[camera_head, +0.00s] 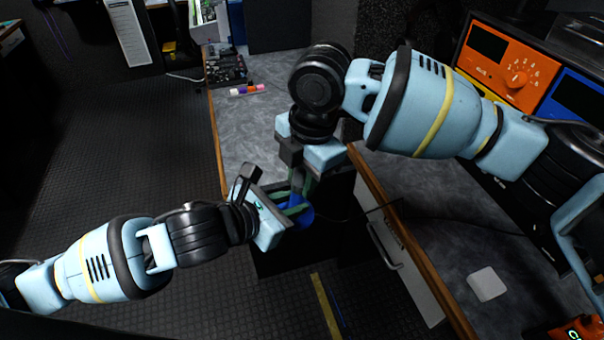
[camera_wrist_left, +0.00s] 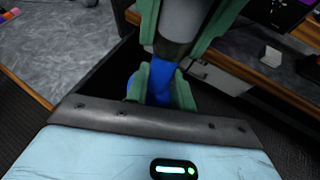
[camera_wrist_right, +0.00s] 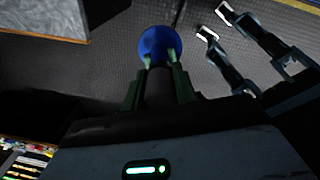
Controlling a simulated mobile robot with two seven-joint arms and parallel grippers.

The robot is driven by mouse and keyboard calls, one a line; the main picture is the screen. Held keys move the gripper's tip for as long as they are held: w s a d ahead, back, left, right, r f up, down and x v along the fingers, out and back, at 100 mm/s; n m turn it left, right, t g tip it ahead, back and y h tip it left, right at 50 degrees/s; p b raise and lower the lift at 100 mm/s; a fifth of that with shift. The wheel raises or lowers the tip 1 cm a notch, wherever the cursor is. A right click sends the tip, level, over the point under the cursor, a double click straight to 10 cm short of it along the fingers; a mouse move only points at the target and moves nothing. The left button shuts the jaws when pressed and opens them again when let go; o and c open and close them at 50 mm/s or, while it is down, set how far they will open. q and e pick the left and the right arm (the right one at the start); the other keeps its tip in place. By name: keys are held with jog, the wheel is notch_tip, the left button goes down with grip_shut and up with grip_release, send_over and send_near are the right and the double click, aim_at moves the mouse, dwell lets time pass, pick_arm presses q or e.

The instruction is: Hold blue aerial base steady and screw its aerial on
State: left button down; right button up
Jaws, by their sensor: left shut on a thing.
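The blue aerial base (camera_head: 301,214) is between the fingers of my left gripper (camera_head: 290,210), which is shut on it. In the left wrist view the base (camera_wrist_left: 160,80) stands between the green fingers, and a grey cylinder (camera_wrist_left: 186,22), apparently the aerial, is right above it. My right gripper (camera_head: 300,182) points down over the base, with its fingers either side of the cylinder. I cannot tell whether they press on it. In the right wrist view the base shows as a blue disc (camera_wrist_right: 160,44) beyond the fingertips. The join between aerial and base is not clear.
A grey worktop (camera_head: 250,130) with a wooden edge runs behind and right of the grippers. Small coloured cylinders (camera_head: 247,90) lie at its far left. A white block (camera_head: 487,283) lies front right. Orange (camera_head: 505,65) and blue instruments stand back right. Floor is clear at left.

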pick_arm(q)
jog(key=shift+r, duration=0.1)
pick_arm(e)
grip_shut()
jog(key=o, duration=1)
grip_release()
jog(key=r, duration=0.4)
jog(key=d+r, duration=0.1)
jog(key=r, duration=0.7)
jog(key=shift+s+d, duration=0.15)
jog(key=shift+d, duration=0.1)
jog(key=shift+f, duration=0.1)
